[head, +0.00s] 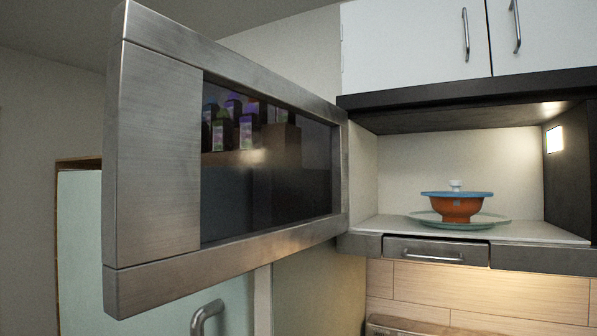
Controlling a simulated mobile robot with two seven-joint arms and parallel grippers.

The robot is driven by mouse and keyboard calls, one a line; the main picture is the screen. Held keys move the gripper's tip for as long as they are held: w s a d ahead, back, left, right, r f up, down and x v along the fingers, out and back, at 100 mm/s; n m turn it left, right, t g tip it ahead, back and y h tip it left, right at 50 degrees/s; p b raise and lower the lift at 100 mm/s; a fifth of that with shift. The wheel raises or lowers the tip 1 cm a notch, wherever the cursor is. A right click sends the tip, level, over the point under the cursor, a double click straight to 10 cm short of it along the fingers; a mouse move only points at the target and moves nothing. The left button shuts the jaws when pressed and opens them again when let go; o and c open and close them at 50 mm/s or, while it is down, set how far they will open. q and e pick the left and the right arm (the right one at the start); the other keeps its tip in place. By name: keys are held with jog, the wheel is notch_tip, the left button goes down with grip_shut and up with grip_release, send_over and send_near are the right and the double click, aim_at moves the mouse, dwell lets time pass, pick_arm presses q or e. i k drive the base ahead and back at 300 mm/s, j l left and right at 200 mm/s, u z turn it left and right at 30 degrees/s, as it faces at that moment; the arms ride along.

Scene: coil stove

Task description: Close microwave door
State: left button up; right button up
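The microwave door (152,160) stands wide open, swung out to the left from the microwave's left edge. It has a brushed steel frame and a dark glass window (265,185) that reflects several small cartons. The microwave cavity (400,165) is open and lit, with a light on its right wall. Inside, an orange bowl with a blue lid (457,208) sits on a round glass plate (426,217). Neither of my grippers shows in the head view.
White upper cabinets (415,45) with metal handles are above the microwave. A dark strip with a handle (433,255) runs below the cavity. Tan tiles (500,295) are beneath it. A pale green panel (80,250) and a curved metal handle (205,315) are below the door.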

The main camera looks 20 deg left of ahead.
aim_at(218, 167)
jog(key=j+z, duration=0.3)
jog(key=j, duration=0.55)
jog(key=j+z, duration=0.35)
jog(key=j, duration=0.5)
jog(key=k+j+z, duration=0.1)
jog(key=j+z, duration=0.2)
jog(key=j, duration=0.55)
